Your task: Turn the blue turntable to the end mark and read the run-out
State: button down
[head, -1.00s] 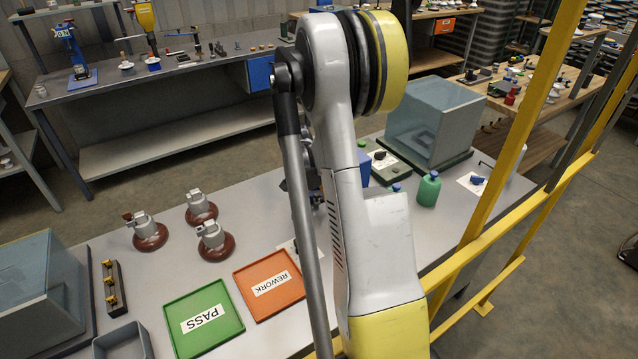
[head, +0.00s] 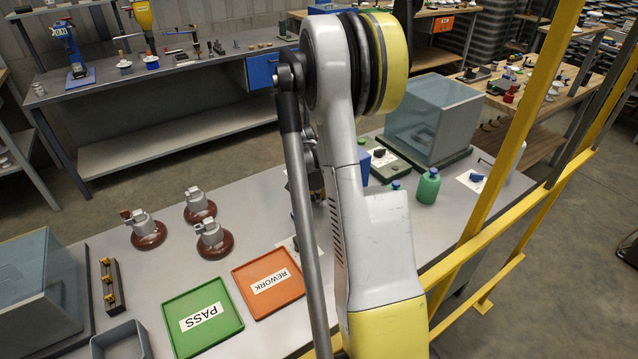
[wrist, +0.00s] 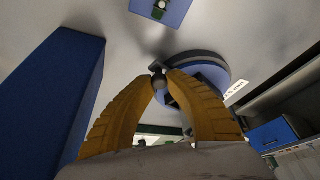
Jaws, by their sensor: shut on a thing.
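In the wrist view the blue turntable (wrist: 217,72) shows as a round disc with a grey band, beyond my fingers. My gripper (wrist: 160,78) has two yellow ribbed fingers, their tips closed around a small dark grey knob (wrist: 158,83) at the near-left edge of the disc. A white label with dark marks (wrist: 235,92) lies beside the disc; its text is too small to read. The fingers hide part of the disc. In the head view my arm hides the turntable and the fingertips. No run-out reading is legible.
A tall blue block (wrist: 62,95) stands close left of my fingers in the wrist view. In the head view, green PASS (head: 232,325) and orange REWORK (head: 262,308) trays, several brown insulators (head: 214,246), a green bottle (head: 428,187) and a clear-sided box (head: 460,115) share the bench.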

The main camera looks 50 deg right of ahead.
jog(key=shift+s+d+n, duration=0.2)
jog(key=shift+d+n, duration=0.05)
jog(key=shift+n, duration=0.15)
jog(key=c, duration=1.3)
grip_release()
jog(key=shift+c, duration=0.2)
jog(key=v, duration=1.2)
jog(key=shift+s, duration=0.15)
